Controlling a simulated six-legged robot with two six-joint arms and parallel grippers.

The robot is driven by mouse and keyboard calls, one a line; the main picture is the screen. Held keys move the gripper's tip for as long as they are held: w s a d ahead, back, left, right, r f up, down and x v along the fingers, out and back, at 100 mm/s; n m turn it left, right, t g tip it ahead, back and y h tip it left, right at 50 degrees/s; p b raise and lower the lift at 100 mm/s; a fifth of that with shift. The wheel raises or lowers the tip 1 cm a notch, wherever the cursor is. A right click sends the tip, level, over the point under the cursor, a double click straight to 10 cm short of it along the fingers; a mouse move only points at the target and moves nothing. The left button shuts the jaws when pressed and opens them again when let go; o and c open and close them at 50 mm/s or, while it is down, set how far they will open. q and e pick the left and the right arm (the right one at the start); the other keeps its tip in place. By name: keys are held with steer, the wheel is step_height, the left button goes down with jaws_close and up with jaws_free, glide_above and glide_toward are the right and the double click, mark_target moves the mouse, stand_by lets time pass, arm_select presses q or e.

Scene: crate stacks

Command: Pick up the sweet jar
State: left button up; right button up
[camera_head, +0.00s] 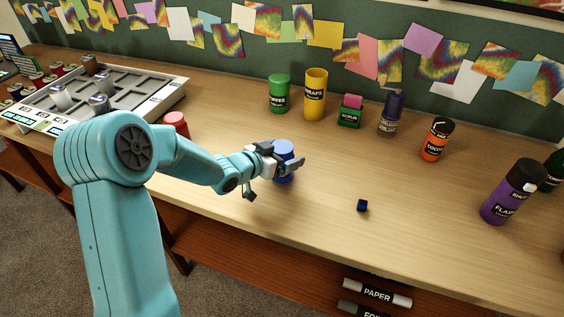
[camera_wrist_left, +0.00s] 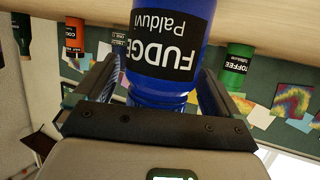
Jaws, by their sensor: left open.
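A blue jar (camera_head: 284,148) stands on the table at my left gripper (camera_head: 287,166). In the left wrist view the jar (camera_wrist_left: 168,55) fills the middle and appears upside down, its black label reading FUDGE. My left gripper (camera_wrist_left: 155,90) is open, with one finger on each side of the jar. I cannot tell whether the fingers touch it. Part of the jar is hidden by the gripper in the head view. A green jar (camera_head: 279,93) stands farther back; its label reads TOFFEE in the left wrist view (camera_wrist_left: 236,65). My right gripper is not in view.
A yellow canister (camera_head: 315,95), a green box (camera_head: 349,117), a dark bottle (camera_head: 391,113) and an orange jar (camera_head: 436,140) stand along the back. A purple flask (camera_head: 512,192) is at right. A small dark cube (camera_head: 362,205) lies near the front. A grey tray (camera_head: 135,95) is at left.

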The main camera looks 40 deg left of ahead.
arm_select(q)
steer(key=shift+s, duration=0.15)
steer(key=shift+c, duration=0.6)
steer(key=c, duration=1.1)
